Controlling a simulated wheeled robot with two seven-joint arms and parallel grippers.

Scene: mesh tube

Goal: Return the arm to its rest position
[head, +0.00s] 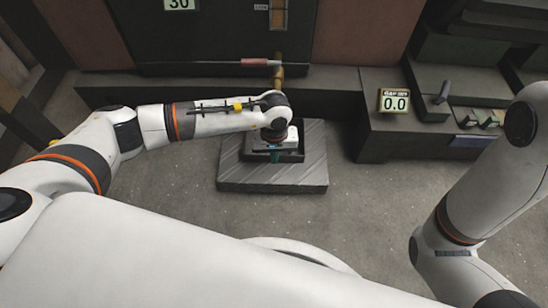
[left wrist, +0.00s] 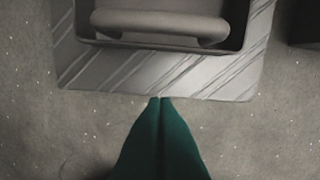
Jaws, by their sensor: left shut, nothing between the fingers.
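My left arm reaches in from the left, and my left gripper (head: 276,158) points down over a grey striped plate (head: 240,178). In the left wrist view its two teal fingers (left wrist: 161,100) are pressed together with nothing between them. Their tips show near the front edge of the striped plate (left wrist: 190,85). A dark open tray (head: 297,155) sits on the plate, partly hidden by the wrist. In the left wrist view a rounded grey bar (left wrist: 160,26) lies inside the tray. My right arm stands at the right edge; its gripper is out of view.
A dark ledge (head: 330,85) runs along the back wall. Speckled floor (head: 360,210) is clear in front of the plate.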

